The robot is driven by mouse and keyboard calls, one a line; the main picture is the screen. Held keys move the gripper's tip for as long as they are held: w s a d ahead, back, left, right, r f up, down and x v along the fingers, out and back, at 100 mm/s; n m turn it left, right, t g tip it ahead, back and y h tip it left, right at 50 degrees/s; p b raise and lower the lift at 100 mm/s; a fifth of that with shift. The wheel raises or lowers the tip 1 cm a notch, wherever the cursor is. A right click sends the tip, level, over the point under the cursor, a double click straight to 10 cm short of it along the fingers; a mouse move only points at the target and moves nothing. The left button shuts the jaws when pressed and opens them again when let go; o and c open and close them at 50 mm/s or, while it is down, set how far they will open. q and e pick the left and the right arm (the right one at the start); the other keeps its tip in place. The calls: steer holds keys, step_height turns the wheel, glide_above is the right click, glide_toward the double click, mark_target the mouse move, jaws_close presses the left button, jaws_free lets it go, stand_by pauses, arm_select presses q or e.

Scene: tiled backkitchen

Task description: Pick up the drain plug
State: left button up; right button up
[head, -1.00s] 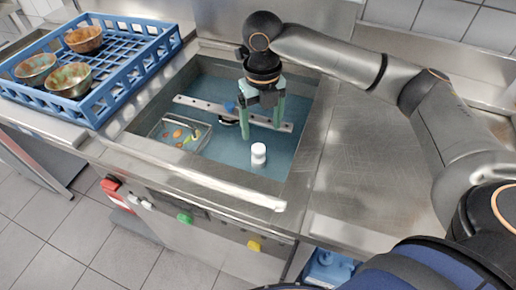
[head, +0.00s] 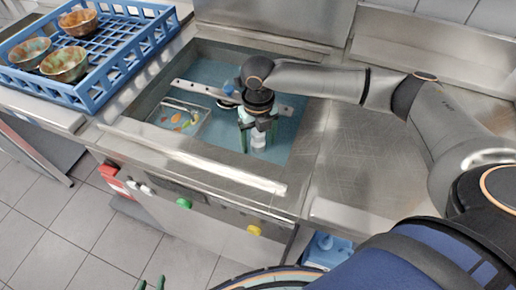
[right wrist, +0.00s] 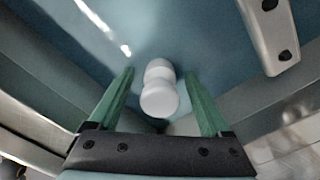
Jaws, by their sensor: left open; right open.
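The white drain plug (head: 258,140) stands in the water of the sink basin, a pale knob with a narrower neck. In the right wrist view the plug (right wrist: 159,98) shows between the two green fingers, with a gap on each side. My right gripper (head: 258,130) is open, pointing down into the sink around the plug and partly hiding it in the head view. My left gripper (head: 152,283) is open and empty at the bottom edge of the head view, low in front of the counter; only its green fingertips show.
A perforated metal bar (head: 205,90) crosses the sink behind the plug. A clear tray with colourful bits (head: 183,116) is at the sink's left. A blue crate (head: 120,62) with bowls stands on the left. The steel counter right of the sink is bare.

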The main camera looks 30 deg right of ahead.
steer(key=shift+f, duration=0.25)
jaws_close()
stand_by(0.5)
